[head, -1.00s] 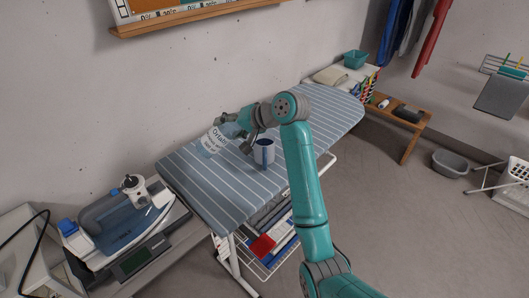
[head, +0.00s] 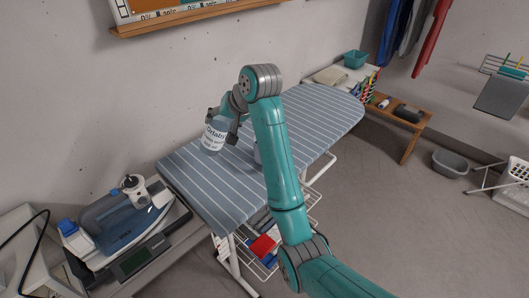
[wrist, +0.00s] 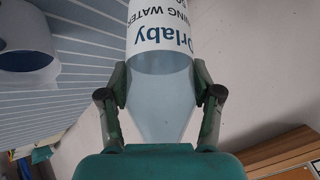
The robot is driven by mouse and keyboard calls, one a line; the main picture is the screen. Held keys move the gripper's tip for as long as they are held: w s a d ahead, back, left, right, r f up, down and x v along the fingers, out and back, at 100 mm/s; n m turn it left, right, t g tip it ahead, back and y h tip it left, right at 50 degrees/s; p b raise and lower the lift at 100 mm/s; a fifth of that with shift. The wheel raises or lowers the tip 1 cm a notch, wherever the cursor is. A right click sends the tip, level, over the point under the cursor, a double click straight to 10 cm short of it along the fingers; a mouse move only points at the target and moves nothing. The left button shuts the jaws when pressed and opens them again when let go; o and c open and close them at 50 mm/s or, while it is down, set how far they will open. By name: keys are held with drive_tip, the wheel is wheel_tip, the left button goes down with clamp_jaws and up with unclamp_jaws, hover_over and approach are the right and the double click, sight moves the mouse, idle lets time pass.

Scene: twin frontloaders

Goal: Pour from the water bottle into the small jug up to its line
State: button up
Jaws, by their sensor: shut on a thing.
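The water bottle (head: 214,137) is clear with a white label and shows near the far left edge of the ironing board, close to upright. My gripper (head: 232,124) is shut on its upper part; I cannot tell whether its base touches the board. In the wrist view the bottle (wrist: 160,85) sits between both fingers (wrist: 160,100), its label upside down. The small jug (head: 257,155) stands on the board to the right of the bottle, mostly hidden behind my arm. The jug (wrist: 28,62) also shows at the left of the wrist view; its line and contents cannot be made out.
The striped ironing board (head: 315,118) is clear toward its right end. A steam iron (head: 118,218) stands on its base at the lower left. The wall is close behind the board. A wooden bench (head: 405,125) with items stands beyond the right end.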

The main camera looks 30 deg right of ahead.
drive_tip(key=shift+w+a+r+n+g+h, duration=0.1)
drive_tip(key=shift+a+r+n+g+h, duration=0.2)
drive_tip(key=shift+r+h, duration=0.4)
drive_tip(key=shift+w+a+r+n+g+h, duration=0.15)
drive_tip(key=shift+a+r+n+g+h, duration=0.15)
drive_tip(key=shift+r+h, duration=0.45)
drive_tip(key=shift+w+a+r+n+g+h, duration=0.1)
drive_tip(key=shift+a+r+n+g+h, duration=0.2)
drive_tip(key=shift+h, duration=0.65)
